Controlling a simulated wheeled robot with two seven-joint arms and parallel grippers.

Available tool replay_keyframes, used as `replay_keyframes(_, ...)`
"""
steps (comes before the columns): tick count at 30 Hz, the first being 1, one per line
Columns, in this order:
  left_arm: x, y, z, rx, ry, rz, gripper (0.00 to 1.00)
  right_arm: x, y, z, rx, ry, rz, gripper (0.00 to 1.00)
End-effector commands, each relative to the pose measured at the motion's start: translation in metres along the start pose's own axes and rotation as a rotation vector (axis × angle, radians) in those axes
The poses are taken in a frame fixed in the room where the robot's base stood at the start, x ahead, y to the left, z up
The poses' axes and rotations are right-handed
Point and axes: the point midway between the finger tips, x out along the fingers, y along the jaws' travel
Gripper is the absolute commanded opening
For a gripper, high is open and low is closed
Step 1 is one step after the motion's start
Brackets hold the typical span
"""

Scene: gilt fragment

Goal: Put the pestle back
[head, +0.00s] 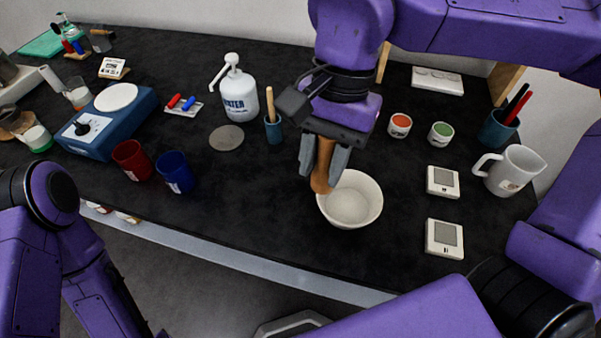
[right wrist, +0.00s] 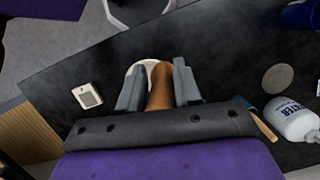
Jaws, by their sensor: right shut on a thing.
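The brown wooden pestle (head: 321,177) is clasped between the two grey fingers of my right gripper (head: 325,163) and points downward. Its lower end overlaps the left rim of the white mortar bowl (head: 362,207) in the head view; I cannot tell whether it touches. The bowl stands upright on the black bench and looks pale inside. In the right wrist view the pestle (right wrist: 160,86) sits between the fingers (right wrist: 158,85), partly hiding the white bowl (right wrist: 146,65). My left arm shows at the lower left of the head view, but its gripper is out of view.
A blue holder (head: 273,131) with a wooden stick and a water bottle (head: 238,96) stand left of my gripper. Two white devices (head: 444,239) (head: 442,181), small jars (head: 399,126) and a white jug (head: 511,171) stand right. The bench between the blue cup (head: 176,173) and bowl is clear.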

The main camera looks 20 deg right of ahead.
Motion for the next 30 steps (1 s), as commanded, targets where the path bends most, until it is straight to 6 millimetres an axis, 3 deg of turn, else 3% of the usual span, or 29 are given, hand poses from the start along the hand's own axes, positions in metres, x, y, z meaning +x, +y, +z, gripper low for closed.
replay_keyframes(4,-0.003,0.000,-0.002,0.000,0.002,0.001,0.41,0.005,-0.008,-0.006,0.038,0.005,-0.002,0.02)
replay_keyframes(11,-0.019,-0.001,-0.009,-0.001,0.002,0.001,0.41,0.018,-0.053,-0.062,0.036,0.004,0.001,0.02)
replay_keyframes(16,-0.024,-0.002,-0.010,-0.001,0.002,0.001,0.41,0.047,-0.075,-0.097,0.034,0.005,0.000,0.02)
replay_keyframes(24,-0.028,-0.002,-0.012,-0.001,0.002,0.001,0.41,0.076,-0.090,-0.123,0.032,0.005,0.001,0.02)
replay_keyframes(30,-0.028,-0.002,-0.012,0.000,0.002,0.001,0.41,0.099,-0.090,-0.130,0.032,0.007,-0.003,0.02)
